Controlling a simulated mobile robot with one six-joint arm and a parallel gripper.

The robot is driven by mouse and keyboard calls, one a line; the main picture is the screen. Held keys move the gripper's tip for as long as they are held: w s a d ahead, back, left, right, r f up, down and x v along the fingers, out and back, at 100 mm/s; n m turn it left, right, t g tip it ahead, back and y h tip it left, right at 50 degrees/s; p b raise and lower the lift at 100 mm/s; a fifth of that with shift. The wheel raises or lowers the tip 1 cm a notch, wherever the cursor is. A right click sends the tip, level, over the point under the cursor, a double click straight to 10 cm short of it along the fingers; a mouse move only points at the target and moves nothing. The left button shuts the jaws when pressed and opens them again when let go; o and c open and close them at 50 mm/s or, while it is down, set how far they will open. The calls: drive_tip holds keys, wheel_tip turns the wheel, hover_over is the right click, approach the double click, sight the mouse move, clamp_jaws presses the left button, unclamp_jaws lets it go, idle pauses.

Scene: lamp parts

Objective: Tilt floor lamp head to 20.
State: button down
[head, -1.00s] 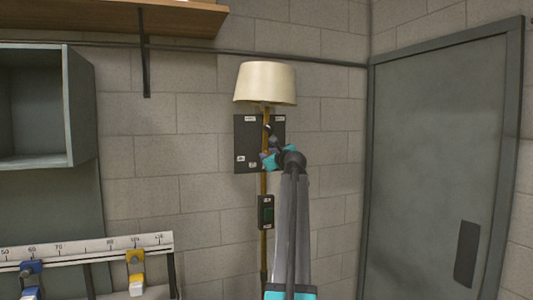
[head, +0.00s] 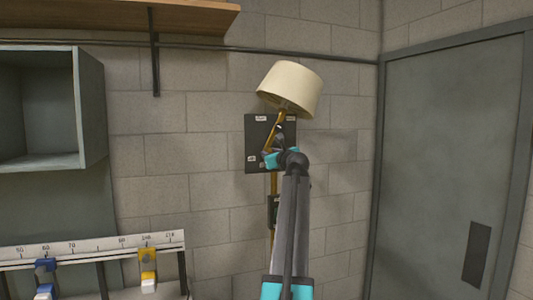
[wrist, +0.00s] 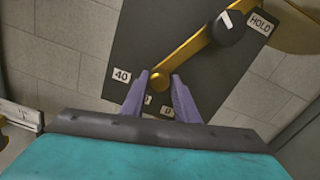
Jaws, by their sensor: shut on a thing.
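The floor lamp's cream shade (head: 290,89) leans to the right at the top of its brass pole in the head view. Behind the pole is a dark plate (head: 258,127) with small white labels. In the wrist view the plate (wrist: 185,25) shows a "40" label (wrist: 121,75), a "HOLD" label (wrist: 261,23) by a black knob (wrist: 229,28), and labels partly hidden by my fingers. A slanted brass bar (wrist: 195,50) crosses the plate. My gripper (wrist: 159,79) is shut on the bar's round lower end, close to "40". In the head view my gripper (head: 270,155) is mostly hidden by my arm.
A dark switch box (head: 272,210) is on the lower pole. A grey door (head: 440,150) stands right, an open cabinet (head: 90,105) left, and a shelf (head: 120,18) above. A white scale rail (head: 100,250) with blue and yellow sliders is at lower left.

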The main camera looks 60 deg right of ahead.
drive_tip(key=shift+s+d+r, duration=0.2)
drive_tip(key=shift+r, duration=0.15)
drive_tip(key=c, duration=1.6)
unclamp_jaws()
drive_tip(key=shift+o, duration=0.3)
drive_tip(key=shift+s+d+f, duration=0.15)
drive_tip(key=shift+f, duration=0.1)
drive_tip(key=b+v, duration=0.4)
drive_tip(key=v, duration=1)
drive_tip(key=shift+b, duration=0.4)
